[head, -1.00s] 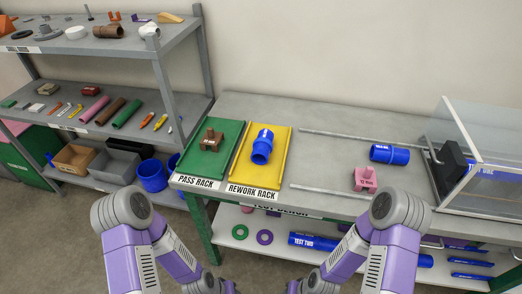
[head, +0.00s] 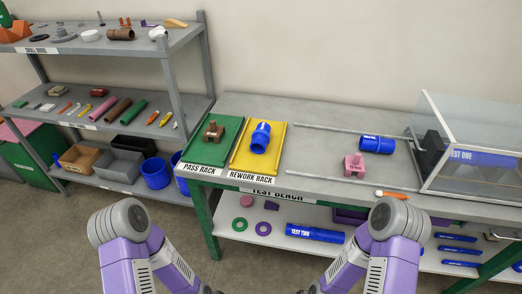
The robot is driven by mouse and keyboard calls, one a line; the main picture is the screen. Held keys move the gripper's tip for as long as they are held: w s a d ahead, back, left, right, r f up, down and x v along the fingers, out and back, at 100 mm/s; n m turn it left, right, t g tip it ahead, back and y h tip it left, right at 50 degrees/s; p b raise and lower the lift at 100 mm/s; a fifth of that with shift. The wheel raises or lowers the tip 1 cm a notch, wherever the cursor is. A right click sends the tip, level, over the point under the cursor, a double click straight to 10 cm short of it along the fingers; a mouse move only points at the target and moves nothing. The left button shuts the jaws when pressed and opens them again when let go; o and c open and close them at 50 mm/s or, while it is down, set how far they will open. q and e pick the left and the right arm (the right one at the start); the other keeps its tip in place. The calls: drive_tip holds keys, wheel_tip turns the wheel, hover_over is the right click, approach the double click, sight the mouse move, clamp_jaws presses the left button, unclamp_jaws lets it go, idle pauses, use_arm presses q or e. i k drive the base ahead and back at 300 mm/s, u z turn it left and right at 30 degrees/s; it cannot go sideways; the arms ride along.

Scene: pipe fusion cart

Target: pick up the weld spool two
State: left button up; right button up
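One blue pipe spool (head: 260,138) stands tilted on the yellow rework rack (head: 243,162). Another blue spool (head: 377,144) lies on its side on the grey bench, between two metal rails. Both have white lettering too small to read, so I cannot tell which is weld spool two. My two purple and grey arms rise at the bottom of the head view, short of the bench.
A green pass rack (head: 228,128) holds a brown part (head: 213,131). A pink block (head: 355,167) and an orange-and-white item (head: 397,192) lie near the bench front. A clear-walled enclosure (head: 470,130) stands at right. Shelving (head: 100,131) stands at left.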

sight(260, 137)
drive_tip(key=z, duration=1.05)
drive_tip(key=i, duration=0.65)
drive_tip(key=u, duration=0.55)
